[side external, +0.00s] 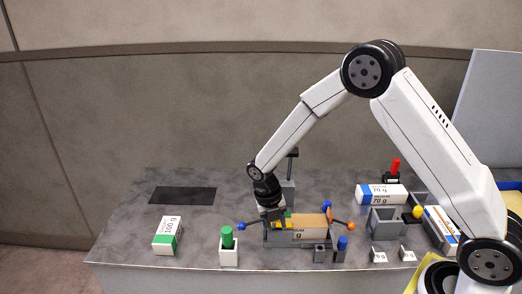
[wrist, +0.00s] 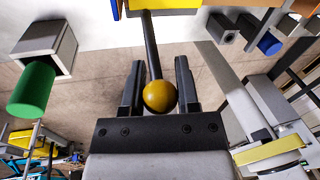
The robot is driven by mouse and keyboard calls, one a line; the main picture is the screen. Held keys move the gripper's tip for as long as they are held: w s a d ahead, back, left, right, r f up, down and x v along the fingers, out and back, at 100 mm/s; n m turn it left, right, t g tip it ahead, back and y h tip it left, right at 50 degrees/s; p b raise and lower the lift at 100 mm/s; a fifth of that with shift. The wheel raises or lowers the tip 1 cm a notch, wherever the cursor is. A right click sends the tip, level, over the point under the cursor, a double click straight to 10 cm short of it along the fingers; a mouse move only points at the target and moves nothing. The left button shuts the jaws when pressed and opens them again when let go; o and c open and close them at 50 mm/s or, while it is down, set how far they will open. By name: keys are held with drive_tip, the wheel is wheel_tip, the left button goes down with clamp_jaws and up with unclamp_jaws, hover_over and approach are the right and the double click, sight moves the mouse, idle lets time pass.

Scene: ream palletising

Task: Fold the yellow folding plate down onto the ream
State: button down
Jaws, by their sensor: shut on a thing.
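My gripper (side external: 272,216) is low over the front middle of the table, at the left end of a grey fixture (side external: 282,243). A ream (side external: 308,233) with a tan top and white label lies in the fixture. A little of the yellow folding plate (side external: 279,224) shows beside my fingers, and my gripper hides most of it. In the wrist view my gripper (wrist: 160,64) is shut on the dark rod of a yellow ball knob (wrist: 160,96). Yellow plate edge (wrist: 172,4) shows at the top there. The plate's exact tilt cannot be told.
Levers with blue (side external: 241,226) and orange (side external: 351,226) knobs stick out around the fixture. A green-topped holder (side external: 228,244) and a green-white ream (side external: 167,236) stand left. Grey fixtures (side external: 385,222) and another ream (side external: 381,194) crowd the right. A dark mat (side external: 182,195) is empty.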

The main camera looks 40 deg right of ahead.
drive_tip(key=shift+w+d+y, duration=0.15)
drive_tip(key=shift+y, duration=0.15)
idle(0.5)
drive_tip(key=shift+c, duration=1.7)
unclamp_jaws()
drive_tip(key=shift+r, duration=0.1)
wheel_tip(320, 180, up, 8)
drive_tip(key=w, duration=0.1)
drive_tip(key=shift+w+a+f, duration=0.2)
drive_tip(key=shift+w+a, duration=0.1)
drive_tip(key=shift+w, duration=0.05)
drive_tip(key=shift+s, duration=0.1)
